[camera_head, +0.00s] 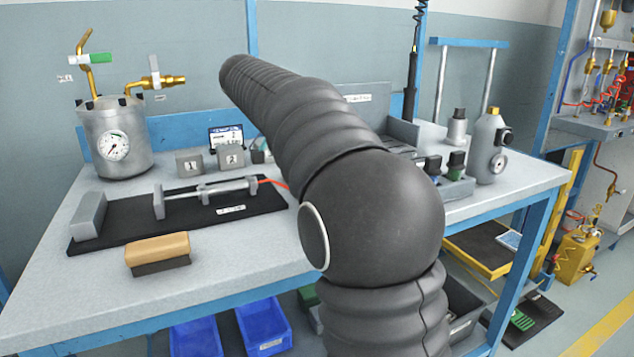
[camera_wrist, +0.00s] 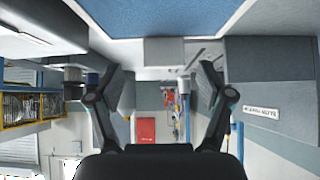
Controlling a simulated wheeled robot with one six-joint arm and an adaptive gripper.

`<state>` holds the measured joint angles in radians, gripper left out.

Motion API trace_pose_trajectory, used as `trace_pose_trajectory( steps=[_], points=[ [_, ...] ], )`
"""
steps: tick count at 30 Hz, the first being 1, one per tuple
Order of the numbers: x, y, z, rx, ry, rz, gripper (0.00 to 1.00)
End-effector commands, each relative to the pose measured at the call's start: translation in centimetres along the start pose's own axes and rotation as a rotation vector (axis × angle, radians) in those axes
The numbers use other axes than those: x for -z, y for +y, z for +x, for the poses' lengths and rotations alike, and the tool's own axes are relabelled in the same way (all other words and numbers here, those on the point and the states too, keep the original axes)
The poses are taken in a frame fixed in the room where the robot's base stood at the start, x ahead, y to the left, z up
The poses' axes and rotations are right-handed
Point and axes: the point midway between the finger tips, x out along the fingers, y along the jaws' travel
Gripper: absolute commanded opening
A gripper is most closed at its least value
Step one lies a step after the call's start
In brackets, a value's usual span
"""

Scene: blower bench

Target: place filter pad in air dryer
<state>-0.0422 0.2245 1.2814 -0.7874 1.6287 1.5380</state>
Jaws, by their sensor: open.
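My gripper (camera_wrist: 166,80) shows in the wrist view with its two fingers spread apart and nothing held between them. In the head view it is hidden behind my arm. No thing in view is clearly labelled as the filter pad or the air dryer. A tan block with a dark underside (camera_head: 158,248) lies at the bench's front left. A silver vessel (camera_head: 112,145) with a round gauge and brass pipes stands at the back left. A grey bottle-shaped unit (camera_head: 487,150) with a small gauge stands at the right end.
The blue-edged bench (camera_head: 235,282) has bare surface at its front left. A black mat (camera_head: 115,225) carries a grey cylinder rig. Blocks marked 1 (camera_head: 190,162) and 2 (camera_head: 231,157) stand behind it. Blue bins (camera_head: 264,325) sit below. My arm hides the bench's middle.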

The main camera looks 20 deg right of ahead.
Motion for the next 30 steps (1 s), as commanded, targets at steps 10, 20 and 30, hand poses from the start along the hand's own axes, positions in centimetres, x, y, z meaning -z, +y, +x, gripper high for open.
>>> trace_pose_trajectory(
  steps=[10, 20, 30],
  points=[
    [0.1, -0.4, 4.4, -0.002, -0.001, 0.0, 0.79],
    [0.1, -0.5, 4.7, -0.001, -0.001, 0.0, 0.72],
    [0.1, -0.5, 4.7, -0.001, -0.001, 0.0, 0.06]
  ],
)
